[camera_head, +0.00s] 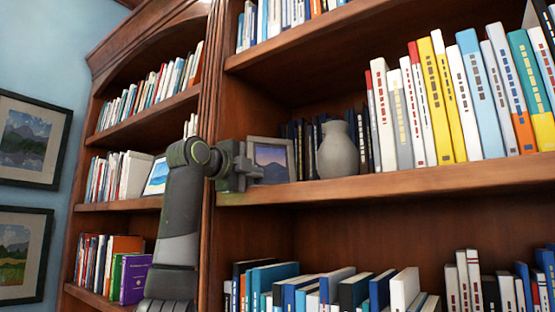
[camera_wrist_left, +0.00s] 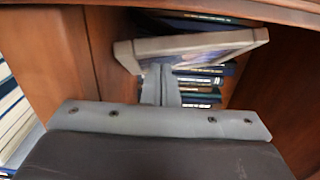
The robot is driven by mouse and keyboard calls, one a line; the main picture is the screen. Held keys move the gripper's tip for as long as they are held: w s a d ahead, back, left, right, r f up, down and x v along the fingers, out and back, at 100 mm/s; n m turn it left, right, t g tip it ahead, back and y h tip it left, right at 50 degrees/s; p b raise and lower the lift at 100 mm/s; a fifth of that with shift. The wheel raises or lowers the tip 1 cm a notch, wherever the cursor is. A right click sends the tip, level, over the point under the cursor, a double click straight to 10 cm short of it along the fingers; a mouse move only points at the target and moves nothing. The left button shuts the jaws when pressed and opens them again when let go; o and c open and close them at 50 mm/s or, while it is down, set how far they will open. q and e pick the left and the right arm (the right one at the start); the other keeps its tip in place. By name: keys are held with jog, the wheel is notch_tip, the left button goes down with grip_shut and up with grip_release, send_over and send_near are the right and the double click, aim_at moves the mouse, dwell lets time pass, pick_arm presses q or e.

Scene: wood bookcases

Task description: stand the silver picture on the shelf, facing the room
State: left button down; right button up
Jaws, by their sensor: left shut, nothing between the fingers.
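The silver picture (camera_head: 271,157) stands upright on the middle shelf (camera_head: 390,187) of the right bookcase, its dark mountain image facing the room, left of a grey vase. My left gripper (camera_head: 254,176) is in front of its lower left part and hides some of the frame. In the left wrist view the picture's pale frame (camera_wrist_left: 128,57) lies just beyond the shut fingertips (camera_wrist_left: 160,82). The fingers are shut with nothing between them. I cannot tell whether they touch the frame. My right gripper is not in view.
The grey vase (camera_head: 338,151) stands close to the picture's right. Dark books (camera_head: 301,135) stand behind, and tall coloured books (camera_head: 460,95) fill the shelf's right. A bookcase upright (camera_head: 207,235) is left of the picture. Another picture (camera_head: 157,177) stands in the left bookcase.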

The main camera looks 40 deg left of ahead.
pick_arm(q)
jog(key=shift+w+a+f, duration=0.1)
jog(key=shift+a, duration=0.85)
jog(key=shift+w+d+f, duration=0.1)
jog(key=shift+d+f, duration=0.1)
jog(key=shift+f, duration=0.15)
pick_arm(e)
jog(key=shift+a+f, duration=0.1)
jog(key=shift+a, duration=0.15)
pick_arm(q)
jog(key=shift+d+f, duration=0.15)
jog(key=shift+d, duration=0.15)
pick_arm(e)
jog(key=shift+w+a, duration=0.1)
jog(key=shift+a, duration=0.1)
pick_arm(q)
jog(key=shift+d, duration=0.1)
